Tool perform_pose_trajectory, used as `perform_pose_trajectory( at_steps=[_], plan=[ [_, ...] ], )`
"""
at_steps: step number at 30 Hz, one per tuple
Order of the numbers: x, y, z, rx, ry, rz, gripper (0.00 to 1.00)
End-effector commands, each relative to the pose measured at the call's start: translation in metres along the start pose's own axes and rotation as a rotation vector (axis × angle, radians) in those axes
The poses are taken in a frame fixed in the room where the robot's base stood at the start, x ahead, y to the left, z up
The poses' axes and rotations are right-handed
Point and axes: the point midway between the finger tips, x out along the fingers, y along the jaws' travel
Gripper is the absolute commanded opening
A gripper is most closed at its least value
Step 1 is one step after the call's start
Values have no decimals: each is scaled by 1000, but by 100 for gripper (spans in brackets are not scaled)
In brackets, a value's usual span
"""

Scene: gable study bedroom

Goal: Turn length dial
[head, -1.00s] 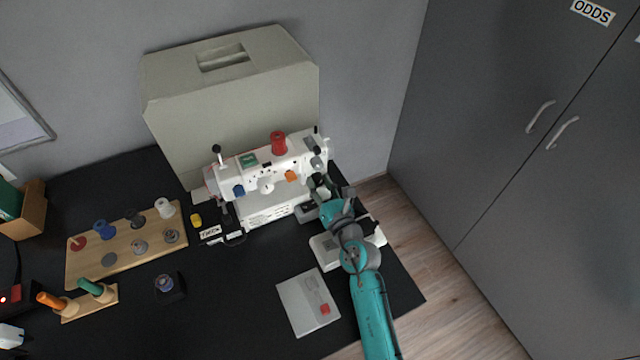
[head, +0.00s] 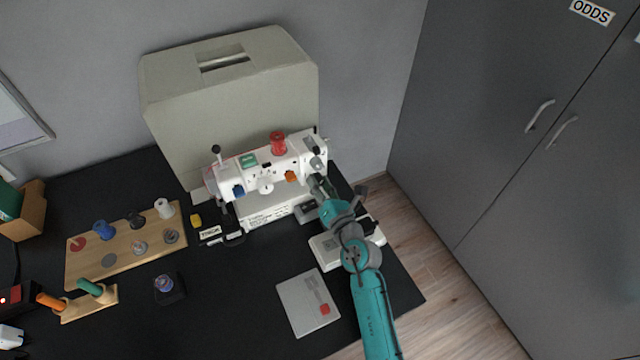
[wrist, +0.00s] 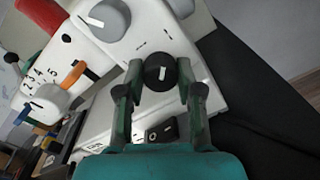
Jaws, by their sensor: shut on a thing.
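The white sewing machine (head: 262,170) stands on the black table in front of its beige cover. In the wrist view my gripper (wrist: 160,70) is shut on a small black dial (wrist: 160,75) with a white mark, on the machine's right end. A finger lies on each side of the dial. The white mark points nearly straight up in that view. A larger grey dial (wrist: 108,18) with a white mark sits just above and left. No readable label shows which one is the length dial. In the head view my gripper (head: 317,184) hides the black dial.
A black rocker switch (wrist: 160,132) lies just below the dial between my fingers. An orange lever (wrist: 74,73) and a white numbered dial (wrist: 45,100) are to the left. The grey cupboard (head: 500,130) stands right.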

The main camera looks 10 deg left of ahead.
Motion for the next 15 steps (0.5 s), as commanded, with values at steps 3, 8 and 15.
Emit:
perform_pose_trajectory(
  at_steps=[3, 8, 15],
  plan=[
    [0, 0, 0, 1, -1, 0, 1],
    [0, 0, 0, 0, -1, 0, 59],
    [0, 0, 0, 0, 0, 0, 61]
  ],
)
